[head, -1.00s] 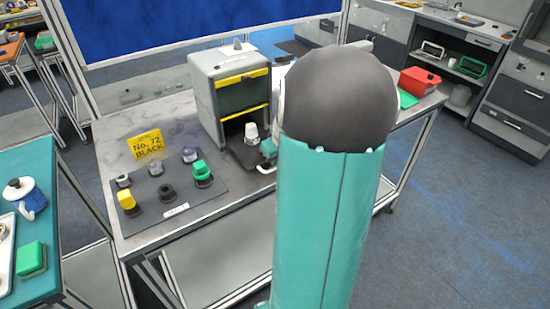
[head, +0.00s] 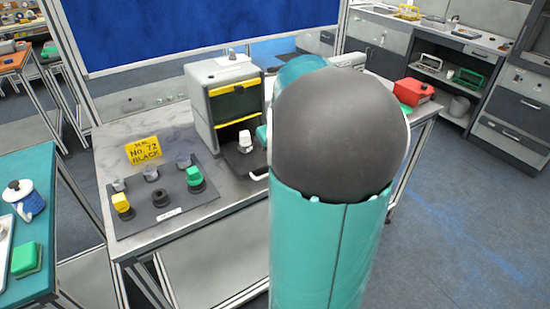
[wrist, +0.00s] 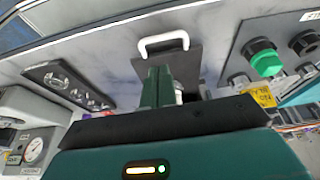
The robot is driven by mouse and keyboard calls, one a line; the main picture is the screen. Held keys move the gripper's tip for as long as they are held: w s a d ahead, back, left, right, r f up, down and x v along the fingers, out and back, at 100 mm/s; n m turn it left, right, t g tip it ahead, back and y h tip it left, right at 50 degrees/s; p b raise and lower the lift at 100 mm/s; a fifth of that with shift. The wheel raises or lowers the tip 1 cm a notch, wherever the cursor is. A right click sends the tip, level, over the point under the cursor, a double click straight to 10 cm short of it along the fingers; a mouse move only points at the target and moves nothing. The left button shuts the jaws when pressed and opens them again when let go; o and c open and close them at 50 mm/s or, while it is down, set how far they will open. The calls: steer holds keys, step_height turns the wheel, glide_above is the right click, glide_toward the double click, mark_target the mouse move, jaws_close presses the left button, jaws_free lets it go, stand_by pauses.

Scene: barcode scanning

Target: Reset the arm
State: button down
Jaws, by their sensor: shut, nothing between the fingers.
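In the wrist view, my gripper (wrist: 156,82) has its two green fingers together, with nothing between them. Beyond the fingers is a dark tray (wrist: 185,58) with a white handle (wrist: 164,44). A white object is partly hidden behind the fingers. In the head view, my teal and grey arm fills the middle and hides the gripper. The dark tray (head: 240,163) sticks out of the grey box (head: 205,105) with yellow strips, and a white cup-like item (head: 245,141) stands on it.
A control panel (head: 140,212) with yellow, green and black knobs lies left of the box. A yellow "No. 72 BLACK" sign (head: 143,150) stands behind it. A red box (head: 413,91) sits on the table's right end. Open floor (head: 450,220) lies to the right.

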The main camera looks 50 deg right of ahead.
steer(key=a+r+n, duration=0.1)
steer(key=a+r, duration=0.3)
steer(key=a, duration=0.7)
steer(key=a+r+n, duration=0.1)
steer(key=a+r, duration=0.2)
steer(key=a, duration=0.7)
steer(key=s+a+n+t+y, duration=0.1)
steer(key=s+a, duration=0.9)
steer(key=a, duration=0.4)
steer(key=shift+s+a+t, duration=0.25)
steer(key=shift+s+t, duration=0.05)
steer(key=shift+t, duration=0.1)
steer(key=shift+r, duration=0.1)
